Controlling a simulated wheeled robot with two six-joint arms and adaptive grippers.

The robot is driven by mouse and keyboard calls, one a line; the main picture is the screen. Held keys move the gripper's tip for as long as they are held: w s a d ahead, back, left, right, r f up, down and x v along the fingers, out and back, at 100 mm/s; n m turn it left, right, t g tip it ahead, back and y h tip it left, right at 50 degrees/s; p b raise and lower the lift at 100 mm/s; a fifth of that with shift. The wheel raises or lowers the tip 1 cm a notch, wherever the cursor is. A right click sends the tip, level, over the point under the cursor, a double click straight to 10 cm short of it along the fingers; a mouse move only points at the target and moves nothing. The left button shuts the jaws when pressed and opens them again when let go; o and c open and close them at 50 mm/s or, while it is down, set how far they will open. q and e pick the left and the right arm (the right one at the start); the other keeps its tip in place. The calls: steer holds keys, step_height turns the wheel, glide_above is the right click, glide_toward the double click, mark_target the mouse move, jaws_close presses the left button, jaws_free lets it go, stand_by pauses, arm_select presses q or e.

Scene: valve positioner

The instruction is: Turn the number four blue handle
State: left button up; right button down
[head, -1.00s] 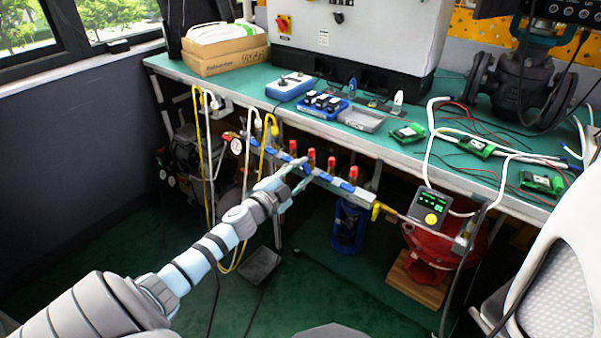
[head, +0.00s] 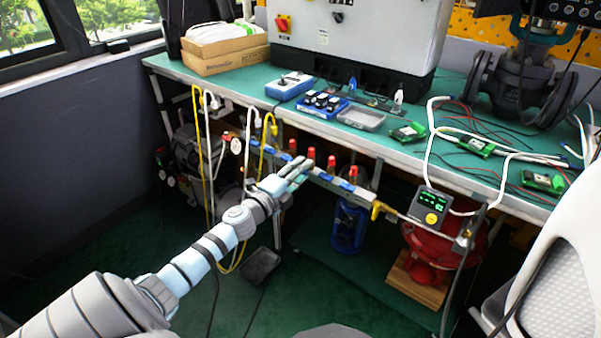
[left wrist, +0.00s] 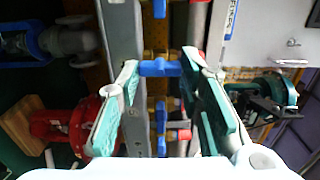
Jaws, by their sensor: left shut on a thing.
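A horizontal manifold pipe with several red-tipped valves (head: 331,163) and blue handles (head: 347,186) runs below the workbench edge. My left gripper (head: 303,168) reaches the manifold near its middle. It is shut on a blue handle (left wrist: 160,68), which shows between the fingertips in the left wrist view. I cannot read any handle numbers. The fingers hide part of the manifold in the head view. My right gripper is not in view.
The green workbench (head: 225,80) overhangs the manifold. White and yellow hoses (head: 198,150) hang to its left. A blue device (head: 348,228) stands below. The floor in front is mostly clear.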

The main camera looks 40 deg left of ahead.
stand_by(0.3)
arm_select(q)
steer(key=o, duration=0.9)
